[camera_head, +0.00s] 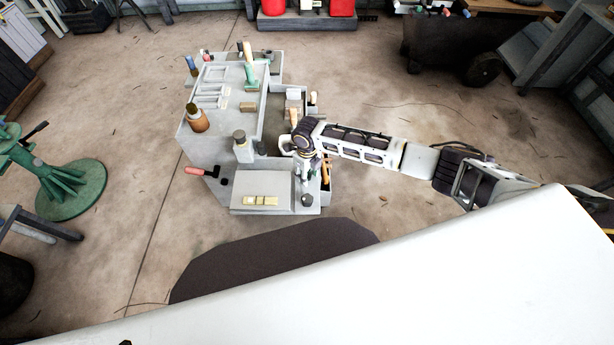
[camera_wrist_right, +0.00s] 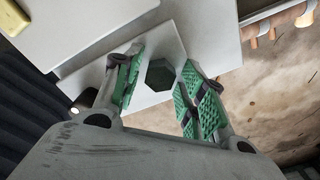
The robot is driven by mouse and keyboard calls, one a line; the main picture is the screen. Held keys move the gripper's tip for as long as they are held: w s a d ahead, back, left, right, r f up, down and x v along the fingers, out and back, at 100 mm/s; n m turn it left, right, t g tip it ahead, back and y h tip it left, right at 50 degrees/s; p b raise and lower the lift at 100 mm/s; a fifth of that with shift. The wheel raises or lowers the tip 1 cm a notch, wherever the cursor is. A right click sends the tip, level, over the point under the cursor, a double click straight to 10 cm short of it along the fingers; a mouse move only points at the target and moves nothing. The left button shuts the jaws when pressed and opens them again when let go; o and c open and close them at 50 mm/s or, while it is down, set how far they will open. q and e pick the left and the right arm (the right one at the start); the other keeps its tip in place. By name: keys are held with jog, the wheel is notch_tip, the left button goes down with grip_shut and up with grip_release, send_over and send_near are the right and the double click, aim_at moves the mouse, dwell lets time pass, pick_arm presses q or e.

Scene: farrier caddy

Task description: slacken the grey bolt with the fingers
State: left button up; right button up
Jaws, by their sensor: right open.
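The grey bolt (camera_head: 307,200) stands at the front right corner of the pale grey caddy (camera_head: 213,150). In the right wrist view its dark hexagonal head (camera_wrist_right: 162,75) shows between my two green-padded fingers, with a gap on each side. My right gripper (camera_head: 305,178) points down over that corner in the head view, just above the bolt. It also fills the lower part of the wrist view (camera_wrist_right: 160,68), open and holding nothing. Whether the fingertips are level with the bolt head, I cannot tell. My left gripper is not in view.
The caddy carries an orange-brown bottle (camera_head: 197,120), a grey knob-like post (camera_head: 240,152), a red-handled tool (camera_head: 200,171) and several wooden-handled tools. A dark mat (camera_head: 265,260) lies in front. A green stand (camera_head: 60,185) is at the left. The floor right of the caddy is clear.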

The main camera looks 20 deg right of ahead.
jog(key=shift+r, duration=0.15)
jog(key=shift+r+p, duration=2.35)
jog(key=shift+r, duration=0.05)
jog(key=shift+m, duration=0.3)
